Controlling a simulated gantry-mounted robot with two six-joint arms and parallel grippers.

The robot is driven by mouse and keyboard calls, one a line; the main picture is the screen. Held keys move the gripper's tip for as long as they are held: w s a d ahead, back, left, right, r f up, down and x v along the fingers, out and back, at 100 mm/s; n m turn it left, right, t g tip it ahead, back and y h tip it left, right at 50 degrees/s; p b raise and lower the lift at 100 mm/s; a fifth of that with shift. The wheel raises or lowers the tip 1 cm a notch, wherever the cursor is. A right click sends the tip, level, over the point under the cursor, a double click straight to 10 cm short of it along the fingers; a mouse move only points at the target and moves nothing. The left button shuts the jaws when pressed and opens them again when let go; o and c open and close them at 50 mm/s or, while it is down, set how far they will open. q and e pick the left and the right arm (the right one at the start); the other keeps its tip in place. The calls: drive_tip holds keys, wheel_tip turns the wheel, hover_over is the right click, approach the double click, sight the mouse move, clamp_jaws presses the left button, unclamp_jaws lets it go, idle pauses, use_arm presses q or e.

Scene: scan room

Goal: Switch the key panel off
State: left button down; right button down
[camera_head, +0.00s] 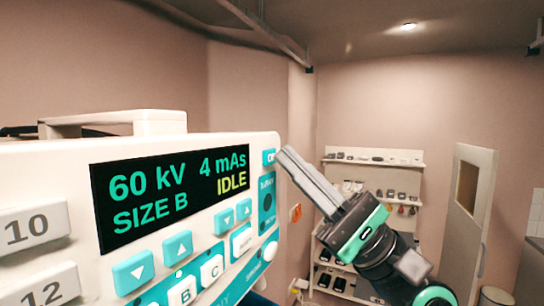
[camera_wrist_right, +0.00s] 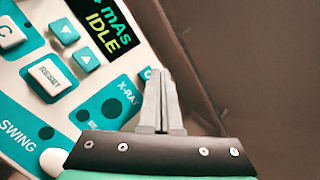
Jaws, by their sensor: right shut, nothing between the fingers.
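The key panel (camera_head: 151,133) is a white console with a dark display (camera_head: 175,190) reading 60 kV, 4 mAs, SIZE B and IDLE. A small teal key (camera_head: 268,157) sits at its upper right corner; its label is partly legible at best. My right gripper (camera_head: 283,153) is shut and empty, its fingertips just right of that key. In the right wrist view the fingertips (camera_wrist_right: 163,74) overlap the edge of the same key (camera_wrist_right: 147,73); I cannot tell whether they touch it. My left gripper is not in view.
Other keys include arrow keys (camera_head: 178,247), B and C keys, and a RESET key (camera_wrist_right: 48,76). Numbered keys (camera_head: 32,228) are at the left. Shelves (camera_head: 374,160) and an open door (camera_head: 468,215) stand at the back. Open space lies right of the panel.

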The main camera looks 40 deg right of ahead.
drive_tip(key=shift+w+a, duration=0.1)
drive_tip(key=shift+w, duration=0.15)
idle(0.5)
drive_tip(key=shift+s+d+p, duration=0.35)
drive_tip(key=shift+s+p, duration=0.05)
drive_tip(key=shift+s, duration=0.35)
drive_tip(key=s, duration=0.1)
drive_tip(key=s+d+p, duration=0.1)
drive_tip(key=s, duration=0.1)
drive_tip(key=s+d, duration=0.1)
drive_tip(key=shift+s, duration=0.3)
drive_tip(key=shift+s, duration=0.1)
idle(0.6)
